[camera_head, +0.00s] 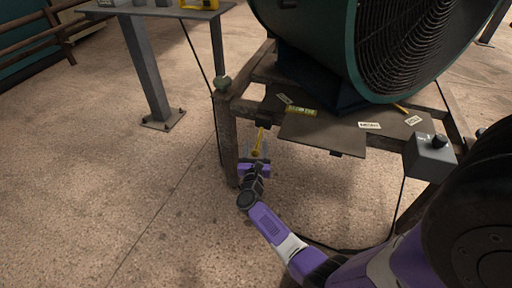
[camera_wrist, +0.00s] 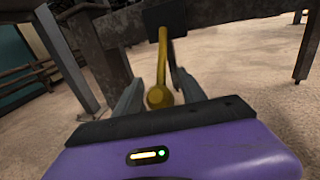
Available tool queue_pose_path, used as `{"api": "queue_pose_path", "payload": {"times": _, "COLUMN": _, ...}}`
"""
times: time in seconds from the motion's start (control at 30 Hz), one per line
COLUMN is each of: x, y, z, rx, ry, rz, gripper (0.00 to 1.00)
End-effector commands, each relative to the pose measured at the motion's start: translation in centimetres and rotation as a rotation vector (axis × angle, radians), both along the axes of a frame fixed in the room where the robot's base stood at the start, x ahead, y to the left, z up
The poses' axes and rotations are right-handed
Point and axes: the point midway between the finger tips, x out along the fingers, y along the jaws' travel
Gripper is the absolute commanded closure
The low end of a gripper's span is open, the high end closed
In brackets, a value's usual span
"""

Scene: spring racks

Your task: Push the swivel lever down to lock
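The swivel lever (camera_head: 259,141) is a yellow bar with a round knob at its lower end, hanging from a dark mount under the front left corner of the rack. In the wrist view the lever (camera_wrist: 162,62) points down from the black mount block (camera_wrist: 165,17). My gripper (camera_head: 256,160) is at the lever's lower end. In the wrist view my gripper (camera_wrist: 155,95) has its fingers apart, one on each side of the knob. The knob's lower part is hidden behind the purple gripper body, and I cannot tell whether a finger touches it.
A rusty metal rack (camera_head: 229,140) carries a large green fan (camera_head: 350,50); its leg stands just left of my gripper. A grey control box (camera_head: 430,155) is at the right. A grey table (camera_head: 150,60) stands at the upper left. The floor at the left is clear.

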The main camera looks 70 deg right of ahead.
Motion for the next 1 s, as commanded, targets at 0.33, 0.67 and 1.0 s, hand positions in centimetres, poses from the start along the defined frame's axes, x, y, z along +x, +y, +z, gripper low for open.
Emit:
{"api": "queue_pose_path", "payload": {"times": 0.33, "x": -0.4, "y": 1.4, "z": 0.1, "rx": 0.001, "ry": 0.000, "rz": 0.003, "gripper": 0.52}}
{"api": "queue_pose_path", "payload": {"times": 0.67, "x": -2.2, "y": 6.2, "z": 0.1, "rx": 0.000, "ry": 0.001, "rz": 0.003, "gripper": 0.52}}
{"api": "queue_pose_path", "payload": {"times": 1.0, "x": -2.7, "y": 7.3, "z": 0.0, "rx": 0.000, "ry": -0.001, "rz": -0.001, "gripper": 0.52}}
